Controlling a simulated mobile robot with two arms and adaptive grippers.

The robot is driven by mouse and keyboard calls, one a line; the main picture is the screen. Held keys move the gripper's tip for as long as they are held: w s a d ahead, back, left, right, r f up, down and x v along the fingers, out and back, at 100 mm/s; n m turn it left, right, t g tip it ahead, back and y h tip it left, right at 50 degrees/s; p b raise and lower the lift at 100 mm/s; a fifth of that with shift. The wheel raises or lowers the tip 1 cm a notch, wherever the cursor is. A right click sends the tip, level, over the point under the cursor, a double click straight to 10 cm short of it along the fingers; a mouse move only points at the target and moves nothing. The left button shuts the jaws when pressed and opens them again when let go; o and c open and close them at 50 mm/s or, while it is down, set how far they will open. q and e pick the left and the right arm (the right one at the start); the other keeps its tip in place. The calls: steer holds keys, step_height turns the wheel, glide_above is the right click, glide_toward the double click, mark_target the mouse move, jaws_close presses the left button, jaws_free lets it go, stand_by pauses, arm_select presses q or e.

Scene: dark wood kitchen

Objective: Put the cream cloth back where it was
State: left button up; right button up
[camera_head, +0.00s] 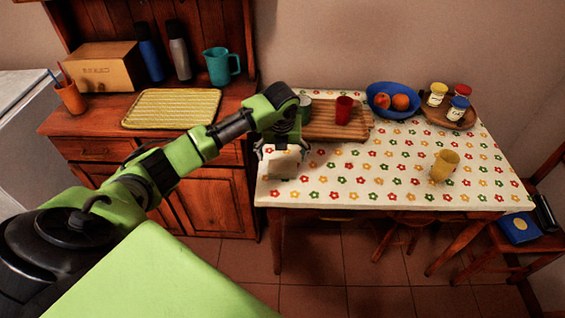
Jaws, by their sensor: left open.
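My left gripper (284,153) is open over the table's left end, left of the wooden board. A pale patch with a red mark shows between its fingers. I cannot tell whether it is the tablecloth or a separate cloth. A yellow woven mat (172,108) lies flat on the wooden sideboard. My right gripper is not in view.
The wooden board (325,126) bears a red cup (343,110), with a green cup (305,107) near its left end. A blue fruit bowl (380,88), a jar tray (440,117) and a yellow cup (444,164) stand on the table. The table's front middle is clear.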

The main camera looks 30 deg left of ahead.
arm_select(q)
steer(key=v, duration=0.5)
steer(key=shift+r, duration=0.25)
